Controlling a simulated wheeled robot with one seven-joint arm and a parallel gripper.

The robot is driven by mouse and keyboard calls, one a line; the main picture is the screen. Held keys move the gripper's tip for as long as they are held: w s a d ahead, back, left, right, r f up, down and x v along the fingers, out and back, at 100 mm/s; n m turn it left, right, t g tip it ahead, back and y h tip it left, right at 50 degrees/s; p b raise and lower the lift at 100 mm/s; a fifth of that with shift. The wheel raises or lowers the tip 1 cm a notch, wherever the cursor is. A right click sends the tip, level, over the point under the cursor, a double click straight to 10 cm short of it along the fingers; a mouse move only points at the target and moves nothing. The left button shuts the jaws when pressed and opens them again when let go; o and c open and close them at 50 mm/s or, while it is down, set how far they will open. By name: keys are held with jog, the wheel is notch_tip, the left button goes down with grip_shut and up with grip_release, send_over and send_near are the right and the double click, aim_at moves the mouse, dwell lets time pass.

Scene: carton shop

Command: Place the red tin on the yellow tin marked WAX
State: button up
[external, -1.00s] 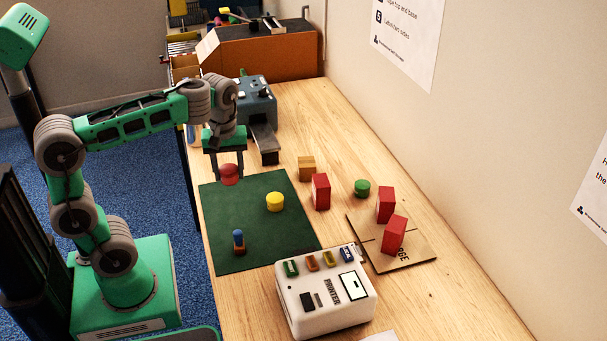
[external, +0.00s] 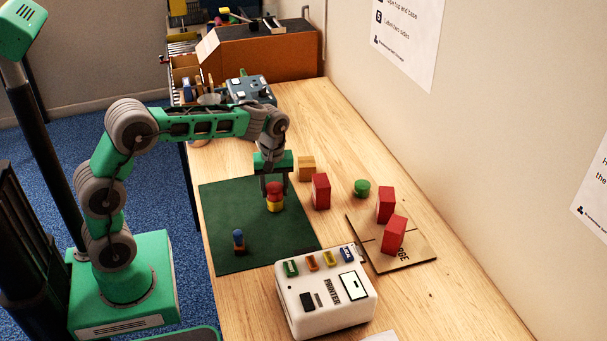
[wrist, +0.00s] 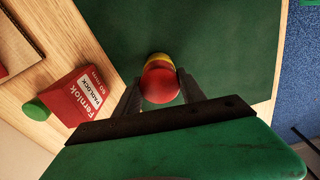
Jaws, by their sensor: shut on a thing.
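The red tin (external: 274,189) is between the fingers of my gripper (external: 274,192), which is shut on it. The yellow tin (external: 274,207) stands on the green mat (external: 225,215), directly below the red tin. In the external view the red tin's underside looks to be at the yellow tin's top; I cannot tell whether they touch. In the wrist view the red tin (wrist: 160,84) hides most of the yellow tin (wrist: 158,57), leaving a thin yellow rim at its far side. The WAX mark is not readable.
A red box (external: 320,191) stands just right of the mat, with an orange-brown block (external: 307,168) behind it. A white printer (external: 325,295) stands in front. A small blue-topped object (external: 238,240) is on the mat.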

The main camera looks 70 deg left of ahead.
aim_at(275, 189)
jog(key=shift+f, duration=0.15)
jog(key=o, duration=1.4)
jog(key=shift+o, duration=0.2)
notch_tip(275, 189, up, 12)
jog(key=r, duration=0.1)
jog(key=s+d+f+m+t, duration=0.1)
jog(key=s+d+f+m, duration=0.3)
jog(key=s+d+m, duration=0.4)
jog(key=s+d+f+m+t, duration=0.2)
jog(key=s+d+f+m, duration=0.2)
jog(key=s+d+m, duration=0.4)
jog(key=shift+s+d+f+h, duration=0.35)
jog(key=shift+s+d+h, duration=0.1)
jog(key=shift+s, duration=0.2)
